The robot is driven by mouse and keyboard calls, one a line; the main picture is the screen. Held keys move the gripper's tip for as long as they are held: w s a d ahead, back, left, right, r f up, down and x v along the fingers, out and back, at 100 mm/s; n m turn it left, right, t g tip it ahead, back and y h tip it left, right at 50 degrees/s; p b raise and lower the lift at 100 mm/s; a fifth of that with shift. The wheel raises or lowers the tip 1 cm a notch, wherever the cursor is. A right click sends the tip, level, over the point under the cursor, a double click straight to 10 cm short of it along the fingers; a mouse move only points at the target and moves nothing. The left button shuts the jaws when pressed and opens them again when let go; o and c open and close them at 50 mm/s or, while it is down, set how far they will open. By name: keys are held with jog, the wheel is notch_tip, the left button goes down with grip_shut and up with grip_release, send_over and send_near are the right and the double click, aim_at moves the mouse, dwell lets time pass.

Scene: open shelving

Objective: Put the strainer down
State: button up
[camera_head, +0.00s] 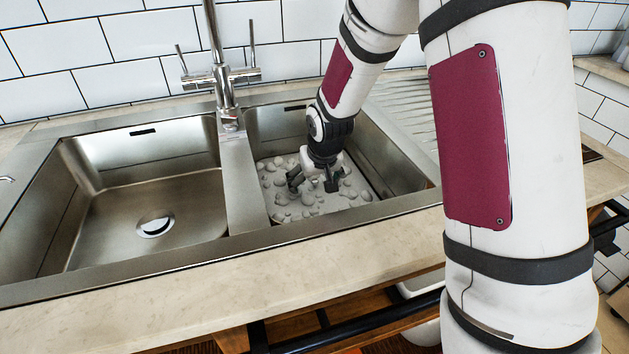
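My gripper (313,183) points down inside the right sink basin (385,155), low over a pale grey, bubbly surface (300,205) that covers the basin floor. Its dark fingers are spread apart, and I see nothing between them. I cannot make out a strainer in this view. If one is under the gripper or in the bubbly layer, it is hidden. Whether the fingertips touch the bubbly surface is too small to tell.
The left basin (130,185) is empty, with a round drain (155,225) in its floor. A tall faucet (228,85) stands behind the divider. The stone counter edge (230,285) in front is clear. A ribbed drainboard (408,105) lies to the right.

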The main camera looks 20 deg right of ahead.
jog(key=shift+r+p, duration=0.35)
jog(key=shift+r, duration=0.15)
jog(key=s+f+p+v, duration=0.1)
jog(key=s+p+v, duration=0.1)
jog(key=v, duration=0.8)
jog(key=s+f+p+v, duration=0.1)
jog(key=s+v, duration=0.1)
jog(key=v, duration=0.8)
jog(key=s+r+g, duration=0.1)
jog(key=s+r, duration=0.2)
jog(key=s, duration=1.2)
jog(key=s+r+g, duration=0.2)
jog(key=s+r, duration=0.1)
jog(key=s, duration=1.2)
jog(key=shift+d+g, duration=0.3)
jog(key=shift+w+r, duration=0.1)
